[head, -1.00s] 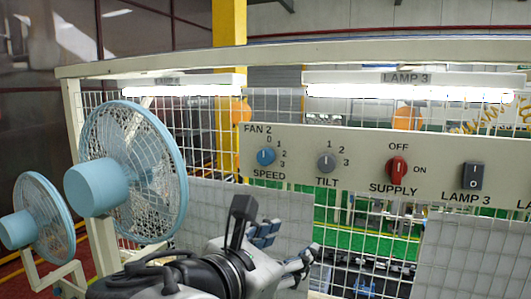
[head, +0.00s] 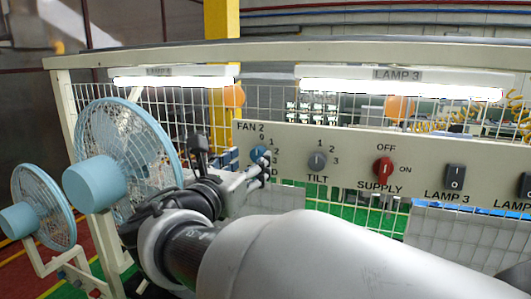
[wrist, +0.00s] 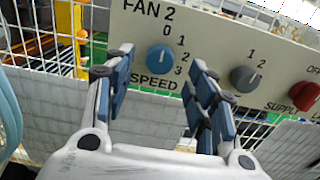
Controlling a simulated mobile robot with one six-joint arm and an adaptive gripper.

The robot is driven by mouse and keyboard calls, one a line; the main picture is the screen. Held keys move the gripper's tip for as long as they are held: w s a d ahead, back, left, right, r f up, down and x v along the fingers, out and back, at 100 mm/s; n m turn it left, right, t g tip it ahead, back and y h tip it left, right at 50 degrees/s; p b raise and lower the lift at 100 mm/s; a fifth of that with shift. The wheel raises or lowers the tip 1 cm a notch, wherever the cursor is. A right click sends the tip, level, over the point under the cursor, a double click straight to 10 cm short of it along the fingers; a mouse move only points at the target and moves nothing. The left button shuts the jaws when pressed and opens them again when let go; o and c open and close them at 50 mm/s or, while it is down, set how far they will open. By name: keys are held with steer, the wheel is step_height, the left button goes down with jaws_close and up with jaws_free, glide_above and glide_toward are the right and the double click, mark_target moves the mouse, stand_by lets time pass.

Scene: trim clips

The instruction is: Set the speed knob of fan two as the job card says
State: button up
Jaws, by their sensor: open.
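The blue speed knob (head: 257,152) of fan two is on the cream panel, under the label FAN 2, with a scale of 0, 1, 2 and 3. In the wrist view the knob (wrist: 160,57) has a pale pointer mark that seems to face up, toward 0. My gripper (wrist: 163,66) is open, its fingers on either side of the knob in that view; I cannot tell whether they touch it. In the head view my gripper (head: 259,172) is at the knob and hides part of the word SPEED. No job card is visible.
The grey tilt knob (wrist: 245,78) and red supply knob (wrist: 306,96) are right of the speed knob. The LAMP 3 switch (head: 455,177) is farther right. Two blue fans (head: 125,160) (head: 42,207) stand left. A wire grid is behind the panel.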

mark_target(257, 156)
steer(key=shift+p+x, duration=0.3)
steer(key=shift+x, duration=1.95)
steer(key=c, duration=1.1)
